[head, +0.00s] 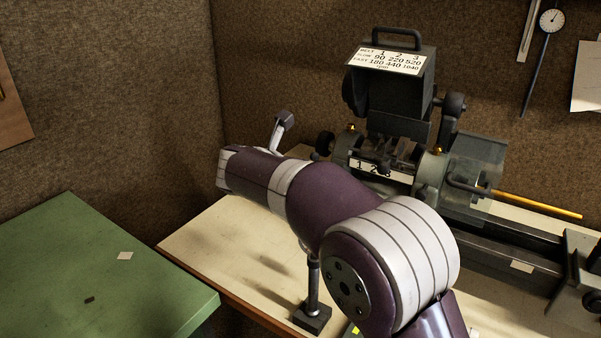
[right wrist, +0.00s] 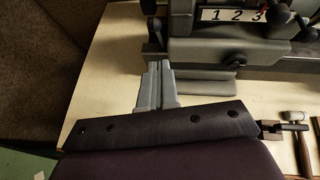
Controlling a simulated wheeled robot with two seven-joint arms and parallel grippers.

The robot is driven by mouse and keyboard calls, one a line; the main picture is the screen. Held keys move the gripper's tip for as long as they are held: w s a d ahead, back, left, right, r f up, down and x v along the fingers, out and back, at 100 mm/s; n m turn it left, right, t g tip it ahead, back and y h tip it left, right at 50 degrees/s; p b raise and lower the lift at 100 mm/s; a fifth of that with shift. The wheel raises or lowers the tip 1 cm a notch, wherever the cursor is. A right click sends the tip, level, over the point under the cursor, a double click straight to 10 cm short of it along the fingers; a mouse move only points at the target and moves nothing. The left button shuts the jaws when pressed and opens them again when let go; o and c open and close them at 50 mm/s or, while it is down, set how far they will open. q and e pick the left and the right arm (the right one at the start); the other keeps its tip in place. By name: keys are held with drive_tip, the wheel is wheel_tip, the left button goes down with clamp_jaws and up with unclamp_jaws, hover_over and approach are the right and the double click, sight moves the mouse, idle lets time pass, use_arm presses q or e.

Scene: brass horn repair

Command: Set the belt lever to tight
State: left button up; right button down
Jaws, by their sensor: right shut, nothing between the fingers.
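The lathe headstock (head: 430,165) stands on the bench with its belt cover (head: 400,85) raised. A dark upright lever with a knob (right wrist: 155,32) stands at the headstock's left end in the right wrist view. It may be the belt lever; no tight mark is readable. My right gripper (right wrist: 157,66) is shut and empty, its grey fingers together. Their tips lie just below this lever in the picture; I cannot tell whether they touch. In the head view my right arm hides the gripper. My left gripper is not in view.
A dark-based stand (head: 312,318) is partly behind my arm. A grey stalk with an angled head (head: 284,121) shows above my arm. A yellow rod (head: 540,205) sticks out right. A hammer (right wrist: 299,140) lies at right. A green table (head: 90,270) is at left.

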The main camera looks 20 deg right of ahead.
drive_tip(key=a+r+n+t+y, duration=0.2)
drive_tip(key=a+r+n+t, duration=0.15)
drive_tip(key=a+n, duration=0.45)
drive_tip(key=s+a+f+n+y+p, duration=0.1)
drive_tip(key=a+f+n+y, duration=0.25)
drive_tip(key=n, duration=0.65)
drive_tip(key=s+a+f+n+y, duration=0.15)
drive_tip(key=f+n+y, duration=0.3)
drive_tip(key=n, duration=0.65)
drive_tip(key=s+d+f+n+g+p, duration=0.1)
drive_tip(key=s+f+n+g+p, duration=0.1)
drive_tip(key=s+f+n+g, duration=0.65)
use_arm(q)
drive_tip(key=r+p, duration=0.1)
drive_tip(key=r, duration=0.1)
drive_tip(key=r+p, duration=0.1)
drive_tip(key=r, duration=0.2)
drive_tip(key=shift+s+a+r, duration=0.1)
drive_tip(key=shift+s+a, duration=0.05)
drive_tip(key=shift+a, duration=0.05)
use_arm(e)
drive_tip(key=s+d+f+n+g, duration=0.1)
drive_tip(key=s+d+f+n, duration=0.1)
drive_tip(key=s, duration=0.6)
drive_tip(key=s+d+f+n+g+h, duration=0.1)
drive_tip(key=s+d+f+n, duration=0.2)
drive_tip(key=s+d, duration=0.4)
drive_tip(key=shift+s+d+f+n+g+h, duration=0.15)
drive_tip(key=shift+s+f+n+g+h, duration=0.15)
drive_tip(key=shift+s+n, duration=0.55)
